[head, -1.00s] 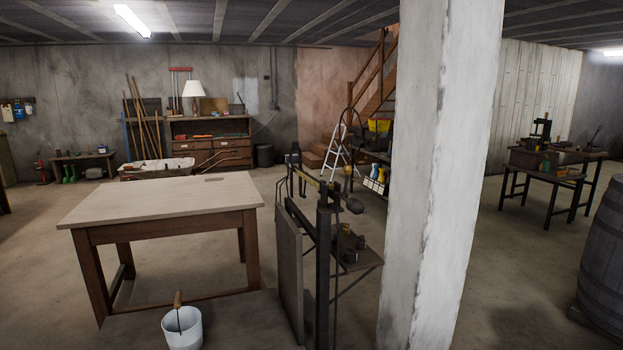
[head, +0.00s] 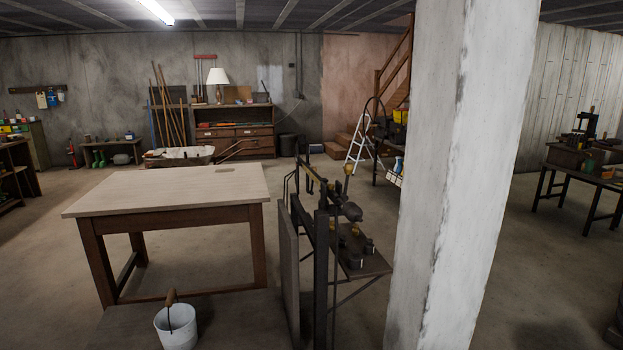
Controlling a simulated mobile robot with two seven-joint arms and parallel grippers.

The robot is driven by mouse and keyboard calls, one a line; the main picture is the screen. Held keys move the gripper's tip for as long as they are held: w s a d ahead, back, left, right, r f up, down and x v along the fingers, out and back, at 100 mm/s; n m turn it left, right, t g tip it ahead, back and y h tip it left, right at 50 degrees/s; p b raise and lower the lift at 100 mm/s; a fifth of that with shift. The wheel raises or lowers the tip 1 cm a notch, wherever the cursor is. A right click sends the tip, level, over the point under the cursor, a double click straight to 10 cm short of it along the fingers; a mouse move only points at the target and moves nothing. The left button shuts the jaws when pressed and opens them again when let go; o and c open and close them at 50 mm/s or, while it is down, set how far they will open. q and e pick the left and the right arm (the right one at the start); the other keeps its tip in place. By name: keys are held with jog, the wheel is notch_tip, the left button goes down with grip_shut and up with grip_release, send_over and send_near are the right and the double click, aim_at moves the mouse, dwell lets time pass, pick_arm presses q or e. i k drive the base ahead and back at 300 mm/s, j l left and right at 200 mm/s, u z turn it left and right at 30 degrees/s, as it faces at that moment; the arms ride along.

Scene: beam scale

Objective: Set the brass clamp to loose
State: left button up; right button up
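The beam scale (head: 322,230) stands in the middle of the head view, just left of the white pillar. It has a dark upright post, a brass-coloured beam running along its top and a dark round weight (head: 351,211) at the near end. A small brass knob (head: 348,169) shows at the top of the scale. I cannot tell which brass part is the clamp, or its setting, at this distance. Neither of my grippers is in view.
A wooden table (head: 170,187) stands left of the scale. A white bucket (head: 176,328) stands in front of it. The thick white pillar (head: 455,180) blocks the view right of the scale. Open floor (head: 50,270) lies at left. A workbench (head: 585,168) is at far right.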

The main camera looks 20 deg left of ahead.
aim_at(348, 169)
jog(key=i+l+u, duration=0.3)
jog(key=l+u, duration=0.25)
jog(key=k+j+u, duration=0.1)
jog(key=k+u, duration=0.15)
jog(key=k, duration=0.35)
jog(key=l+u, duration=0.1)
jog(key=u, duration=1.2)
jog(key=l+u, duration=0.1)
jog(key=l, duration=2.6)
jog(key=k, duration=0.05)
